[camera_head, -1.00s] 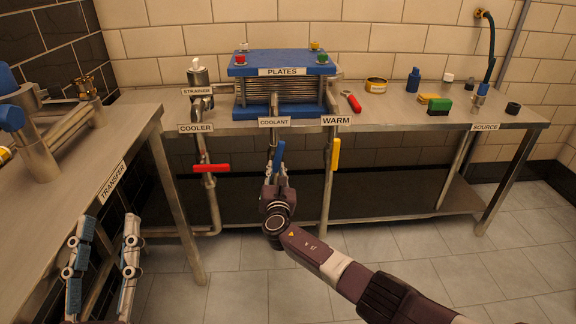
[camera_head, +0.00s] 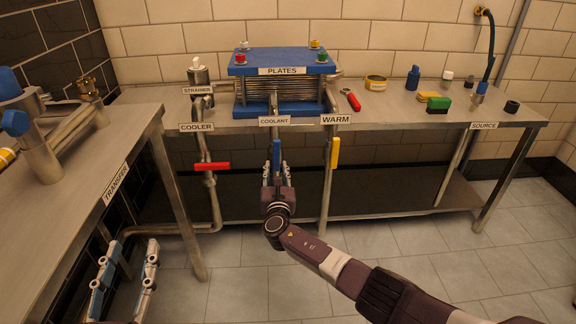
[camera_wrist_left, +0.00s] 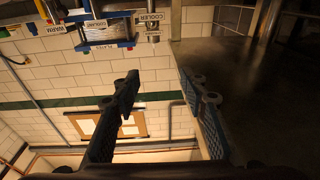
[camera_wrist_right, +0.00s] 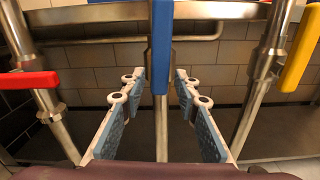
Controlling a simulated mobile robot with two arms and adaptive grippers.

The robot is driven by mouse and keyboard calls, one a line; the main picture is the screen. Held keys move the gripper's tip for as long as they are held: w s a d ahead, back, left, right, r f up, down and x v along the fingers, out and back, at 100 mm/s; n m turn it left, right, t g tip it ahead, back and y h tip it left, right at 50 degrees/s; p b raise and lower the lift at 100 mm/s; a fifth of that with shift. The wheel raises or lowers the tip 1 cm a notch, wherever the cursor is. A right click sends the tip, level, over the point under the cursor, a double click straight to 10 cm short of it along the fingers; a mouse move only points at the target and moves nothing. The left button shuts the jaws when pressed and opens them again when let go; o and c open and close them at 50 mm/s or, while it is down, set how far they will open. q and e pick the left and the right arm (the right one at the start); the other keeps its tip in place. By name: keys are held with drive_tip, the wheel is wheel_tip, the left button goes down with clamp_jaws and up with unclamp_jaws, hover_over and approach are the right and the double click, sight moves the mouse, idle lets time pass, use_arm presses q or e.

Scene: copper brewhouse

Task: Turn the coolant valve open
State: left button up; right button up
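The coolant valve's blue handle (camera_head: 277,154) hangs straight down along its vertical pipe, below the COOLANT label (camera_head: 274,121). In the right wrist view the blue handle (camera_wrist_right: 161,45) lies in line with the steel pipe. My right gripper (camera_head: 276,171) is open, with one finger on each side of the handle's lower end. In the right wrist view my right gripper (camera_wrist_right: 159,82) shows a gap on both sides of the handle and pipe. My left gripper (camera_head: 132,254) is open and empty beside the transfer table; it also shows empty in the left wrist view (camera_wrist_left: 156,80).
A red handle (camera_head: 211,166) lies level on the cooler pipe to the left. A yellow handle (camera_head: 335,151) hangs on the warm pipe to the right. The plate stack (camera_head: 283,86) stands on the bench above. The transfer table (camera_head: 112,158) borders the left.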

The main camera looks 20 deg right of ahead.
drive_tip(key=shift+p+v, duration=1.05)
drive_tip(key=shift+v, duration=0.2)
use_arm(q)
drive_tip(key=s+a+f+g+y, duration=0.1)
drive_tip(key=s+f+g, duration=0.2)
drive_tip(key=f, duration=0.3)
drive_tip(key=s+a+f+g+y+p, duration=0.1)
drive_tip(key=s+a+f+g, duration=0.1)
drive_tip(key=s+f+g, duration=0.2)
drive_tip(key=s+a+f+g+y+p, duration=0.1)
drive_tip(key=s+f+g, duration=0.3)
drive_tip(key=f, duration=0.5)
drive_tip(key=shift+a+f+n+y, duration=0.3)
drive_tip(key=shift+a+f, duration=0.05)
drive_tip(key=shift+a, duration=0.35)
use_arm(e)
drive_tip(key=v, duration=0.3)
